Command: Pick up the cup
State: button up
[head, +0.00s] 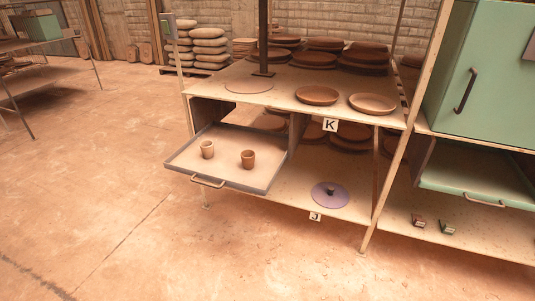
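Two small cups stand upright on an open, pulled-out drawer tray (215,175). The left cup (207,149) is light tan. The right cup (248,159) is darker reddish brown and stands nearer the tray's right side. They are apart from each other. I cannot tell from the picture which one the task means. My gripper is not in view.
The shelf unit's top (270,100) holds several clay plates, and a purple disc (330,194) lies on its lower shelf. A tray handle (208,182) sticks out in front. A green cabinet (480,80) stands at right. The floor (100,200) at left is clear.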

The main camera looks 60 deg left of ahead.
aim_at(247, 156)
jog(key=u, duration=0.4)
jog(key=i, duration=1.05)
jog(key=u, duration=1.55)
jog(key=i, duration=0.6)
jog(key=u, duration=0.6)
